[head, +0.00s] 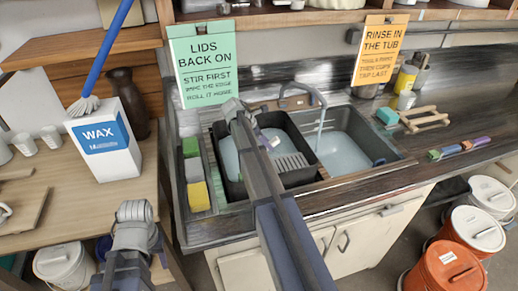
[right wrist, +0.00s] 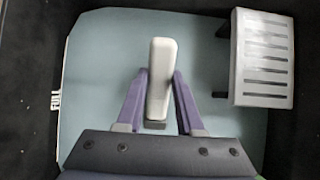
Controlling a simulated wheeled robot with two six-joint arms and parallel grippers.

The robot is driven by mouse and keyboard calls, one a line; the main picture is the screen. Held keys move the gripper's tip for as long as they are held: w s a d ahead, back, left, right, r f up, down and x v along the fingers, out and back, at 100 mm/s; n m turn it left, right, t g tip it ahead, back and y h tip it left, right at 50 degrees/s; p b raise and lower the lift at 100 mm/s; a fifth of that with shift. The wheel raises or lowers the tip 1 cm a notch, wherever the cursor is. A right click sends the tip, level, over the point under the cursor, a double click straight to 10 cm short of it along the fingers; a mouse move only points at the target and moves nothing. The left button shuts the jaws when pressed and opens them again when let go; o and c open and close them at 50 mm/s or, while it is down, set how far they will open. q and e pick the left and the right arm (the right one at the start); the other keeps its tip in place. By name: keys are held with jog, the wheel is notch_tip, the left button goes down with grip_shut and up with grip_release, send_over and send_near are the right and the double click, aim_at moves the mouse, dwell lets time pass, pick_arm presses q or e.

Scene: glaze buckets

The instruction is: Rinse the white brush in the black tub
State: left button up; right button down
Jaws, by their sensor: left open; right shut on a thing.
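The black tub (head: 293,178) sits at the left of the sink and holds pale blue water. My right gripper (head: 236,112) reaches over the tub, pointing down. In the right wrist view its fingers (right wrist: 158,85) are shut on a pale, elongated block, the white brush (right wrist: 161,65), with a dark lower end. The brush stands over the tub's water (right wrist: 100,70); its bristles are hidden and I cannot tell whether it touches the water. My left gripper (head: 135,212) is open and empty, in front of the wooden table.
A grey slotted rack (right wrist: 264,58) sits at the tub's right side. The tap (head: 303,90) runs into the right basin (head: 345,150). A white WAX box (head: 105,150) with a blue-handled brush (head: 105,55) above it stands on the left table. Sponges (head: 196,180) line the sink's left edge.

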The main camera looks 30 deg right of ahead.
jog(key=w+d, duration=0.1)
jog(key=w, duration=0.5)
jog(key=shift+s+a, duration=0.2)
jog(key=shift+s, duration=1)
jog(key=shift+s+a, duration=0.25)
jog(key=shift+s, duration=0.95)
jog(key=shift+s+a, duration=0.2)
jog(key=shift+s, duration=1)
jog(key=shift+w, duration=0.15)
jog(key=w+d, duration=0.1)
jog(key=w, duration=0.5)
jog(key=shift+w+d, duration=0.35)
jog(key=shift+s, duration=0.1)
jog(key=shift+s+a, duration=0.3)
jog(key=shift+s, duration=0.85)
jog(key=shift+s+a, duration=0.25)
jog(key=shift+s, duration=0.85)
jog(key=shift+s+a, duration=0.3)
jog(key=shift+s, duration=0.85)
